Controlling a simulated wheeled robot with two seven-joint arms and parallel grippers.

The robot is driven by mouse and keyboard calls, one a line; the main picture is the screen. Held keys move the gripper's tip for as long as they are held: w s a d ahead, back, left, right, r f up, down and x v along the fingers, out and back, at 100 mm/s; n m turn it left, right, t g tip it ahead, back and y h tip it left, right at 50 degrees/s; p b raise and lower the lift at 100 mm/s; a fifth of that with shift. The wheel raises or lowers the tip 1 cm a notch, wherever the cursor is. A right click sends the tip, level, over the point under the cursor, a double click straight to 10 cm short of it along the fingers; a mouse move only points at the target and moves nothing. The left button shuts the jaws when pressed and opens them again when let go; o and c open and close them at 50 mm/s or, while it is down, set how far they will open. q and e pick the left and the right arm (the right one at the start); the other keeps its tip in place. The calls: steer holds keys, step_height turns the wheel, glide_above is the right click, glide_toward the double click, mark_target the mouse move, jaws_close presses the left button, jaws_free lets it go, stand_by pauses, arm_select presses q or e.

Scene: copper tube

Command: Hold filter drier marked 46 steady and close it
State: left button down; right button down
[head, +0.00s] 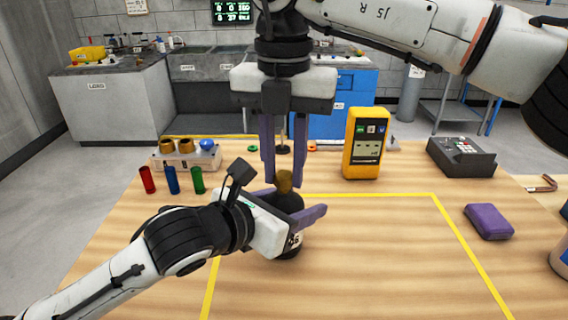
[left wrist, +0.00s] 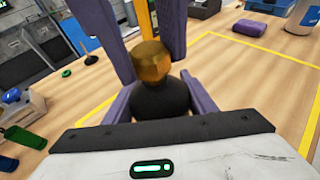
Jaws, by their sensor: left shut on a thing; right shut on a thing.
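The filter drier (head: 290,205) is a dark, upright body standing on the wooden table inside the yellow line. Its marking is mostly hidden; a white label with a partly covered number shows beside my left gripper. A brass hex cap (head: 285,181) sits on its top, and the cap also shows in the left wrist view (left wrist: 149,62). My left gripper (head: 300,215) is shut around the dark body from the left. My right gripper (head: 284,170) points down from above, with its purple fingers on either side of the brass cap, shut on it.
A yellow meter (head: 364,143) stands behind to the right. A purple block (head: 488,222) lies at the right. Red, blue and green cylinders (head: 172,181) stand at the left before a holder (head: 186,157) with brass caps. A dark grey device (head: 461,157) sits at the back right.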

steer(key=m, duration=0.6)
steer(key=shift+m, duration=0.4)
steer(key=m, duration=0.4)
steer(key=shift+m, duration=0.4)
steer(key=c, duration=1.4)
jaws_free()
step_height(320, 180, up, 12)
arm_select(q)
steer(key=c, duration=0.7)
jaws_free()
